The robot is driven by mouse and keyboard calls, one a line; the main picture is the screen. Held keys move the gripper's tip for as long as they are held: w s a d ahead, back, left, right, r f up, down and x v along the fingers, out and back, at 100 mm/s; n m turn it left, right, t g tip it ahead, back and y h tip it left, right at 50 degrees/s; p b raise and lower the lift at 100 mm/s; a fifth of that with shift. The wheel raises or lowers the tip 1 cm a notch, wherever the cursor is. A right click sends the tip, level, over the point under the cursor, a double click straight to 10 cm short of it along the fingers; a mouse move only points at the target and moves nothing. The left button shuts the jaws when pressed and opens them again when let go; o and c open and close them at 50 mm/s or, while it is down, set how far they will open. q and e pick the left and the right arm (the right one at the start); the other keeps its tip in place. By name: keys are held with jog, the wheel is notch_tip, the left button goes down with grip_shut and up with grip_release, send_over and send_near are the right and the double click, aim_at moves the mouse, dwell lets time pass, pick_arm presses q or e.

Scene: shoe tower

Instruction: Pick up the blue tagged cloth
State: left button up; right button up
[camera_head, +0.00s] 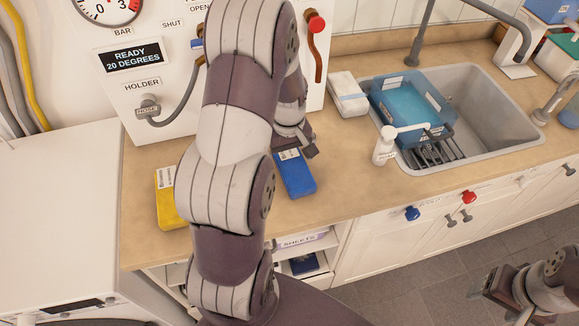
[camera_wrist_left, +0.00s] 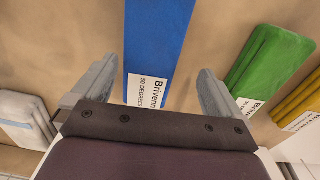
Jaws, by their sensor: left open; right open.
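The blue cloth (camera_head: 297,178) lies flat and folded on the counter, with a white tag at its far end in the head view. In the left wrist view the blue cloth (camera_wrist_left: 156,35) runs between my two fingers; its tag reads "50 DEGREES" under a partly cut name. My left gripper (camera_head: 300,147) is open over the tagged end. In the left wrist view its fingers (camera_wrist_left: 150,90) stand apart on either side of the cloth, with nothing held. My right gripper (camera_head: 487,291) is low at the right, open, away from the counter.
A green tagged cloth (camera_wrist_left: 268,62) and a yellow cloth (camera_head: 169,206) lie beside the blue one; my arm hides the green one in the head view. A white folded cloth (camera_head: 347,93) lies by the sink (camera_head: 505,125). The machine with hose holder (camera_head: 149,110) stands behind.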

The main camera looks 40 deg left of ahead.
aim_at(293, 163)
pick_arm(q)
jog(key=f, duration=0.1)
jog(key=w+f, duration=0.1)
jog(key=d+f, duration=0.1)
jog(key=shift+w+f, duration=0.15)
jog(key=shift+f, duration=0.2)
jog(key=shift+s+a, duration=0.2)
jog(key=shift+s+r, duration=0.1)
jog(key=shift+s, duration=0.05)
jog(key=c, duration=1)
jog(key=shift+d, duration=0.1)
pick_arm(e)
jog(key=shift+w+d+r, duration=0.1)
jog(key=shift+w+d, duration=0.25)
jog(key=shift+w, duration=0.1)
pick_arm(q)
jog(key=shift+r, duration=0.1)
